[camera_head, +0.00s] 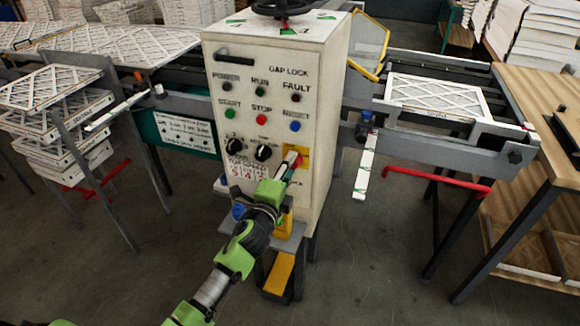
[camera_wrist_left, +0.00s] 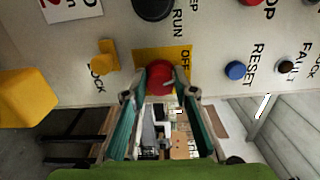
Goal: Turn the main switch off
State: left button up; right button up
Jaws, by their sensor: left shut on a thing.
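The main switch is a red knob on a yellow plate (camera_head: 304,153) at the lower right of the control panel's front face. My left gripper (camera_head: 288,167) reaches up to it from below and covers part of it. In the left wrist view the red knob (camera_wrist_left: 160,73) sits between the fingertips of my left gripper (camera_wrist_left: 161,88), which is shut on it. The word OFF shows on the yellow plate (camera_wrist_left: 180,58) beside the knob. The knob's exact angle is hard to tell. My right gripper is not in view.
The control panel (camera_head: 255,75) carries several lamps, buttons and two black dials (camera_head: 263,153) close to the switch. A yellow block (camera_wrist_left: 25,97) sticks out beside it. A conveyor with a filter (camera_head: 435,95) stands at right, and stacked filters (camera_head: 55,110) at left.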

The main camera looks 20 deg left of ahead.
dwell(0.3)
pick_arm(q)
jog(key=o, duration=1.1)
jog(key=s, duration=1.2)
jog(key=shift+a, duration=0.25)
